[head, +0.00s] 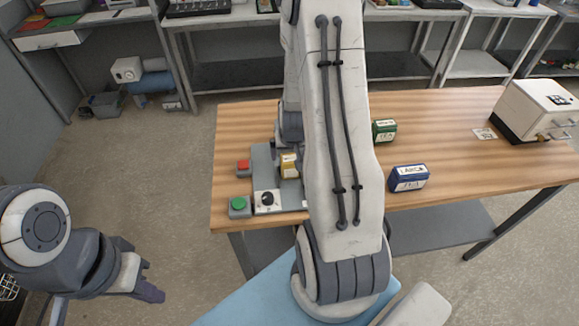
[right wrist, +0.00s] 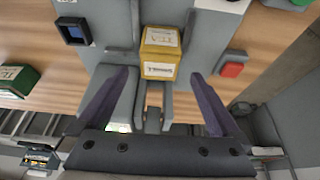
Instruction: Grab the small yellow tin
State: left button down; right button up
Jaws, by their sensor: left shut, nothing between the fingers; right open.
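The small yellow tin (head: 289,166) sits upright on a grey fixture (head: 263,166) on the table, left of my right arm. In the right wrist view the yellow tin (right wrist: 160,62) is centred ahead, with a pale label on its faces. My right gripper (right wrist: 158,76) is open, its purple-grey fingers on either side of the tin's near end in the picture. A gap shows on each side; depth is unclear. My right arm hides its gripper in the head view. My left gripper (head: 150,279) is shut and empty, low at left, off the table.
A red button block (head: 243,166), a green button block (head: 239,206) and a knob panel (head: 267,201) stand near the tin. A green tin (head: 384,130) and a blue tin (head: 409,178) stand right of my arm. A white box (head: 538,108) is at far right.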

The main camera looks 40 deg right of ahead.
aim_at(290, 157)
jog(key=shift+w+d+f, duration=0.1)
jog(key=shift+w+f, duration=0.1)
jog(key=shift+f, duration=0.45)
jog(key=shift+p+x, duration=1)
jog(key=shift+x, duration=0.95)
jog(key=shift+w+d+f, duration=0.15)
jog(key=shift+d+f, duration=0.05)
jog(key=shift+f, duration=0.5)
grip_shut()
jog(key=shift+r, duration=0.1)
